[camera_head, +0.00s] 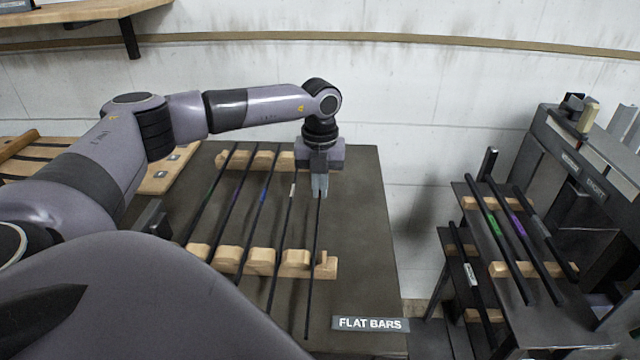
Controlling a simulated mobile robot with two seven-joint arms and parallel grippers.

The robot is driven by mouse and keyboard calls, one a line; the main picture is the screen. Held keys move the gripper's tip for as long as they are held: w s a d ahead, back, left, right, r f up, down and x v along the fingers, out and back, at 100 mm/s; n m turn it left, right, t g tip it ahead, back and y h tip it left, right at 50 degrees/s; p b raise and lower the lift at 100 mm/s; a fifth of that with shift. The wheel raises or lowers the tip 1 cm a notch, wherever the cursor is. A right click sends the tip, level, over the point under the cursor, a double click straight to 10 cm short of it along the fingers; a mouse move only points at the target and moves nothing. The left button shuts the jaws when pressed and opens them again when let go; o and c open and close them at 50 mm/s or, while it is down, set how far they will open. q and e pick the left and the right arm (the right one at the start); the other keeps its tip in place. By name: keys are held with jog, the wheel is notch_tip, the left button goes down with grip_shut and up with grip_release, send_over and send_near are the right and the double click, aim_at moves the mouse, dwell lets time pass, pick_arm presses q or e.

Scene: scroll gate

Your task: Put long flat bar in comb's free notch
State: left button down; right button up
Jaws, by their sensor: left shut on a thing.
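My left gripper (319,190) points down over the right part of the dark table and is shut on a long thin dark bar (314,245). The bar runs front to back and crosses the right end of the wooden front comb (260,262). I cannot tell whether it rests in a notch or is held just above. Several other dark bars lie across the combs to its left, some with blue, green or white bands, such as the white-banded bar (284,228). The rear comb (265,160) is partly hidden by my gripper. My right gripper is not in view.
A "FLAT BARS" sign (370,324) stands at the table's front right. A dark rack (478,192) on the right holds more bars on wooden supports, with a grey machine (590,150) behind. The tabletop (362,240) right of the held bar is clear.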

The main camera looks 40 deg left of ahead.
pick_arm(q)
jog(key=c, duration=1.2)
grip_release()
jog(key=shift+r, duration=3.6)
